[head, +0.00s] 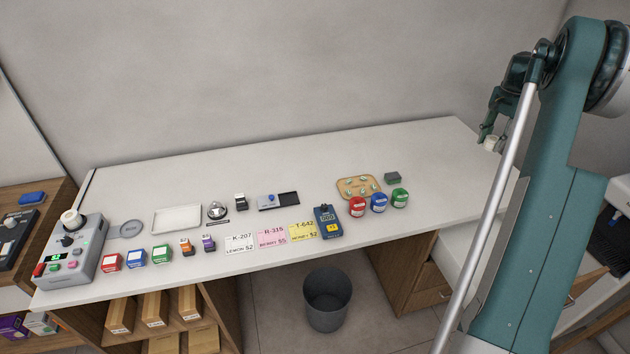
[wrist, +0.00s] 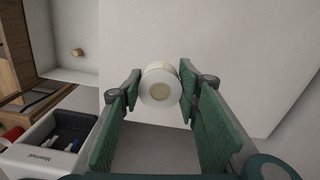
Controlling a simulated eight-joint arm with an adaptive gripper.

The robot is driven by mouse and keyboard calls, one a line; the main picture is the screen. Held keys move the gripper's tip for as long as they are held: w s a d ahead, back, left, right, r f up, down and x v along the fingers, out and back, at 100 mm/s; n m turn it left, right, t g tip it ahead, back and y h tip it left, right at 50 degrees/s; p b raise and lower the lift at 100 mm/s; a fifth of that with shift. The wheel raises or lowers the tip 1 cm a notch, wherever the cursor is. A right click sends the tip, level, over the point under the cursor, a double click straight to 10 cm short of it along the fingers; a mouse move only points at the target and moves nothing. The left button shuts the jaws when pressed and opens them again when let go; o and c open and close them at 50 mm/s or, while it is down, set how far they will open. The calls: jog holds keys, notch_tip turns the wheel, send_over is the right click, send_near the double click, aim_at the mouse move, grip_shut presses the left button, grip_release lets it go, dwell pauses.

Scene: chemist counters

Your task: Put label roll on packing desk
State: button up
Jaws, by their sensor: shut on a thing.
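My gripper (wrist: 160,90) is shut on the white label roll (wrist: 158,92), whose round end and pale core face the wrist camera. In the head view, my gripper (head: 487,139) is at the far right end of the long white desk (head: 420,150), and the roll (head: 491,144) shows just below it, partly hidden. I cannot tell whether the roll touches a surface. I cannot tell for sure which surface is the packing desk.
The desk's near side holds a grey device (head: 72,255), a white tray (head: 177,219), price cards (head: 271,237), a blue handheld device (head: 327,222) and coloured tins (head: 379,203). A bin (head: 328,300) stands below. The back right of the desk is clear. A white box (wrist: 48,145) shows in the wrist view.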

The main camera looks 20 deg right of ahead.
jog(key=w+a+f+p, duration=0.2)
jog(key=w+a+p, duration=0.1)
jog(key=w, duration=1)
jog(key=f, duration=0.5)
jog(key=shift+w+a, duration=0.1)
jog(key=shift+a, duration=0.1)
jog(key=shift+f, duration=0.1)
send_over(450, 164)
jog(key=shift+w+f, duration=0.1)
jog(key=shift+f, duration=3)
jog(key=shift+f, duration=1.85)
jog(key=shift+f+b, duration=0.15)
jog(key=shift+b, duration=0.15)
